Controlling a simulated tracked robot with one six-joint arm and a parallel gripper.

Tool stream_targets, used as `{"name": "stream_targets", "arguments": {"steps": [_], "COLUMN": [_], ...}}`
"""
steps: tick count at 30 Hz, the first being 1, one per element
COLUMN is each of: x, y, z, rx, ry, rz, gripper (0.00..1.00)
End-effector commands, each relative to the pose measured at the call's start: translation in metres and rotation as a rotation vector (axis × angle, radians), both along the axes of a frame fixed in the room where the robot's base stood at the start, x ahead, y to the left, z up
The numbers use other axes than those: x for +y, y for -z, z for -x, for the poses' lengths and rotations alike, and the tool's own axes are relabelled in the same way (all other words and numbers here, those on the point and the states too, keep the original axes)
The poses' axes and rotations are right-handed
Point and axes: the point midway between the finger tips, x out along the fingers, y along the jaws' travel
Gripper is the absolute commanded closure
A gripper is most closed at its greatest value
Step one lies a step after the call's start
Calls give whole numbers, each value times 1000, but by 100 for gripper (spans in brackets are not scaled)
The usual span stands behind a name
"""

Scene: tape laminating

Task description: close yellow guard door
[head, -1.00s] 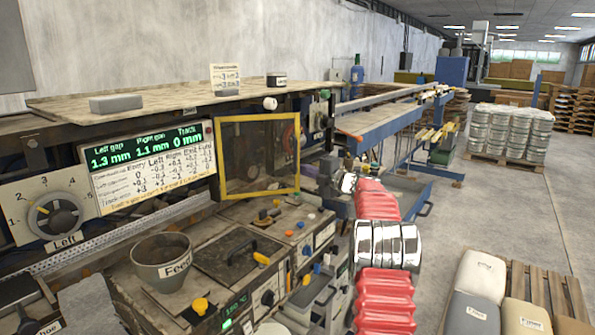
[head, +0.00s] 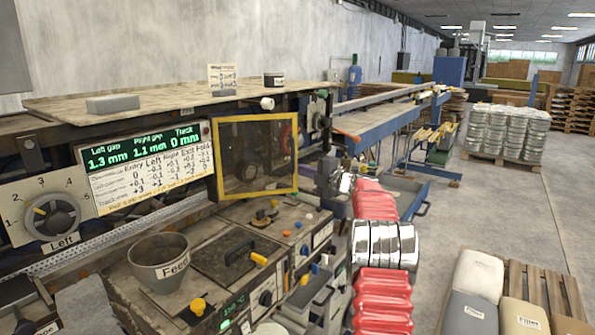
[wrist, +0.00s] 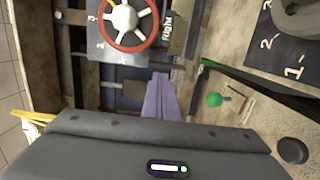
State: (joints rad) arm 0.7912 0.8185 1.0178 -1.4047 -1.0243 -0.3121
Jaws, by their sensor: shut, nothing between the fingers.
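The yellow guard door (head: 218,165) is a yellow frame around a dark see-through panel, right of the green display in the head view. It appears to stand at an angle to the machine front, its right side out from it. In the head view my gripper (head: 326,178) is a dark shape right of the door's right edge; whether they touch is unclear. In the wrist view my gripper's purple fingers (wrist: 160,88) are together and empty. A yellow bar (wrist: 32,117) at the left edge there may be the door frame.
A red-rimmed handwheel (wrist: 125,20) by a "Right" label and a green ball knob (wrist: 214,99) lie near my fingers. A bench with a cup labelled "Feed" (head: 158,262) stands below the door. Open floor (head: 500,205) lies to the right.

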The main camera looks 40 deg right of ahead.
Motion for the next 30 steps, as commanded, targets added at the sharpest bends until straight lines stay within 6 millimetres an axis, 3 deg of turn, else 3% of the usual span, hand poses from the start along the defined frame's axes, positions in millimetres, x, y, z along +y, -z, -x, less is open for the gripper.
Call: {"name": "stream_targets", "arguments": {"steps": [18, 30], "x": [15, -30], "y": [0, 2], "z": [27, 58], "rx": [0, 1], "ry": [-1, 0], "rz": [0, 1], "gripper": [100, 100]}}
